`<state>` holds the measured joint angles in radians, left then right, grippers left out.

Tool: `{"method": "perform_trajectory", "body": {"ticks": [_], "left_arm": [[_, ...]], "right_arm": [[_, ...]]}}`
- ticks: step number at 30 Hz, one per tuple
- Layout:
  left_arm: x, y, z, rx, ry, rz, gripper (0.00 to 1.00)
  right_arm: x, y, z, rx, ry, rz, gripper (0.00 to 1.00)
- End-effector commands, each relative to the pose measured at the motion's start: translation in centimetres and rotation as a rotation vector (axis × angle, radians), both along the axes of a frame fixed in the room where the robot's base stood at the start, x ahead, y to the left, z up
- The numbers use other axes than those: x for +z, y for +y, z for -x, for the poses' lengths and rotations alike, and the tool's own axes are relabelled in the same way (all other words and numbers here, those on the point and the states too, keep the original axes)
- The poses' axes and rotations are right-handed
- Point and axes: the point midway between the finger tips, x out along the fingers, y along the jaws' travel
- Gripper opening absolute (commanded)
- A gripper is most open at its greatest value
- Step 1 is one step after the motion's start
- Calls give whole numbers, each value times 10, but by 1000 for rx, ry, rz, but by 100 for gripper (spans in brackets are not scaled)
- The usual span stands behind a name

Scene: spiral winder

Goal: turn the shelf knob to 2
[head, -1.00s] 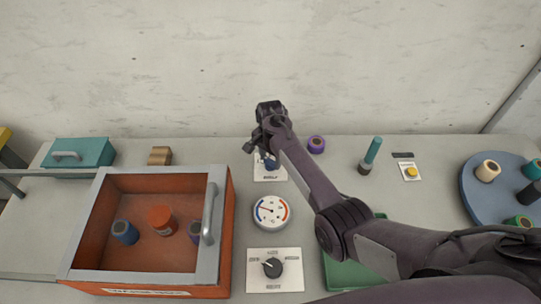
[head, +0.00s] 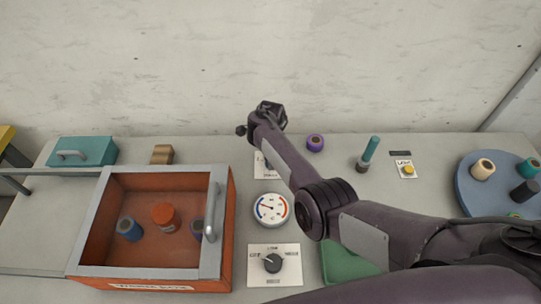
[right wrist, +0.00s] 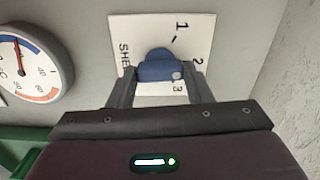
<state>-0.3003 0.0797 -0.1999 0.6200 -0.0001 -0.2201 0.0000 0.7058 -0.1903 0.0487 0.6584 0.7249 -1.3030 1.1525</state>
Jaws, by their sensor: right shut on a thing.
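The shelf knob (right wrist: 158,64) is blue and sits on a white plate (right wrist: 122,32) marked 1, 2 and 3, with part of a word starting "SHE". My right gripper (right wrist: 163,78) is shut on the knob, one finger on each side. A small pale dot shows on the knob near the 3, and a dark line lies near the 1. I cannot tell which number the knob points to. In the head view my right arm covers the knob and most of its plate (head: 261,170). My left gripper is not in view.
A round gauge (head: 271,209) and a black knob (head: 272,263) on another plate stand in front. An orange open-topped box (head: 228,240) holding spools is to the left. A purple spool (head: 315,142) and teal peg (head: 370,149) are to the right. The wall is behind.

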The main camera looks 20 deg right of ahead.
Motion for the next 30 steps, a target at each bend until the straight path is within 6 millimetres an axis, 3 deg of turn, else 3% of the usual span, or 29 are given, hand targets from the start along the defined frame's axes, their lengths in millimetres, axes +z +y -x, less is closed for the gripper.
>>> {"method": "perform_trajectory", "body": {"ticks": [21, 22, 27, 30], "left_arm": [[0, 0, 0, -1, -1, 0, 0], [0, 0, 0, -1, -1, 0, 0], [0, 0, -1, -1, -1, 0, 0], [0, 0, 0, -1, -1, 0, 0]], "right_arm": [[1, 0, -1, -79, -3, 1, 23], [1, 0, -1, -79, -3, 1, 47], [1, 0, -1, -79, -3, 1, 67], [0, 0, 0, -78, -2, 1, 67]]}}
